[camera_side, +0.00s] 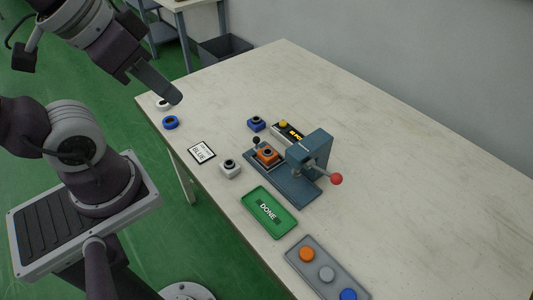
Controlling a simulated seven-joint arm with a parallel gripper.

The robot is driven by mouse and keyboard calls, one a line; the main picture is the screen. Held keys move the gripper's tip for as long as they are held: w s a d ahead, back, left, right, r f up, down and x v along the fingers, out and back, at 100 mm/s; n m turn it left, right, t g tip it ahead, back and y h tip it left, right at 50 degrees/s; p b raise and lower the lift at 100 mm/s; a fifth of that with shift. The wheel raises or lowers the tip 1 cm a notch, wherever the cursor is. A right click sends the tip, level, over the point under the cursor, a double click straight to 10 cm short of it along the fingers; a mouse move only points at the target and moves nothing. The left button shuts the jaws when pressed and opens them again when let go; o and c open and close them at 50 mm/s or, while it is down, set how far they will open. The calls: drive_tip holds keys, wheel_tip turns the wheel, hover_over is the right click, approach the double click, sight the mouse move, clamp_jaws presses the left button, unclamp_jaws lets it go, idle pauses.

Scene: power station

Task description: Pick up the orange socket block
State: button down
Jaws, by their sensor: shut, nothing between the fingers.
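My gripper (176,98) is at the upper left, above the table's left end, shut and empty. It is well apart from the orange block.
The fixture's upright head (311,149) with a red-knobbed handle (336,179) stands right of the orange block. Around it are a blue block (256,124), a white block (230,168), a green DONE tray (254,204) and a grey button panel (311,273). The table's right side is clear.

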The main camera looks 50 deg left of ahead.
drive_tip(key=c, duration=0.8)
unclamp_jaws()
drive_tip(key=shift+o, duration=0.2)
drive_tip(key=n+g, duration=0.5)
drive_tip(key=n, duration=1.2)
hover_over(268, 151)
wheel_tip(268, 151, down, 23)
drive_tip(key=f, duration=0.2)
drive_tip(key=a+f+n, duration=0.1)
drive_tip(key=shift+w+f+g, duration=0.25)
drive_tip(key=shift+g, duration=0.05)
drive_tip(key=f, duration=0.4)
drive_tip(key=d+f, duration=0.1)
drive_tip(key=f, duration=0.1)
drive_tip(key=shift+s+f, duration=0.35)
drive_tip(key=shift+c, duration=0.3)
